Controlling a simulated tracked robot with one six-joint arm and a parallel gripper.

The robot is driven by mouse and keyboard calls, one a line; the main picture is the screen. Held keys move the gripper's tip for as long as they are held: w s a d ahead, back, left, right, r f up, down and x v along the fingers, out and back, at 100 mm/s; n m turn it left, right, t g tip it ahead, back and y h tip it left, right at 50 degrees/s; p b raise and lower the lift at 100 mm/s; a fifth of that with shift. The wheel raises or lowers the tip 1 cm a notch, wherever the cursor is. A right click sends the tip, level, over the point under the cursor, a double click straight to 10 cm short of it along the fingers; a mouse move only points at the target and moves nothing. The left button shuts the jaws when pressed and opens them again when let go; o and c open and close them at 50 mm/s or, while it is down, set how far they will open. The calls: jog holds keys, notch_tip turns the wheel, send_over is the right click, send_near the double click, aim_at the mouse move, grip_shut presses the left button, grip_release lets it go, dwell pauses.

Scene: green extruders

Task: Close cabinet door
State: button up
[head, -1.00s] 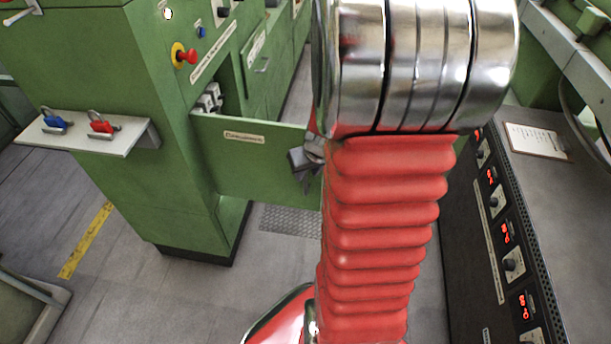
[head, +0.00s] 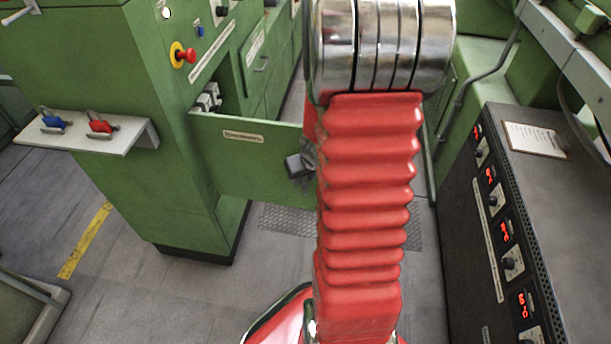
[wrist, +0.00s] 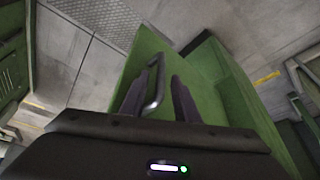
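The green cabinet door (head: 245,155) stands open in the head view, swung out from the green cabinet (head: 110,60), with a label near its top edge. In the wrist view the door's green face (wrist: 148,45) carries a grey metal bar handle (wrist: 157,82). My gripper (wrist: 166,76) is open, its two dark fingers apart on either side of part of the handle. I cannot tell whether they touch it. In the head view my red arm hides the door's right end, and only a small dark part of my gripper (head: 297,165) shows beside it.
A shelf (head: 85,135) with a blue and a red padlock juts from the cabinet's left. A dark control box (head: 505,240) with red displays stands at right. Grey floor (head: 150,290) is open in front of the cabinet.

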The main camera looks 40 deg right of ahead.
grip_shut()
dwell(0.3)
jog(key=shift+d, duration=0.15)
jog(key=shift+w, duration=0.1)
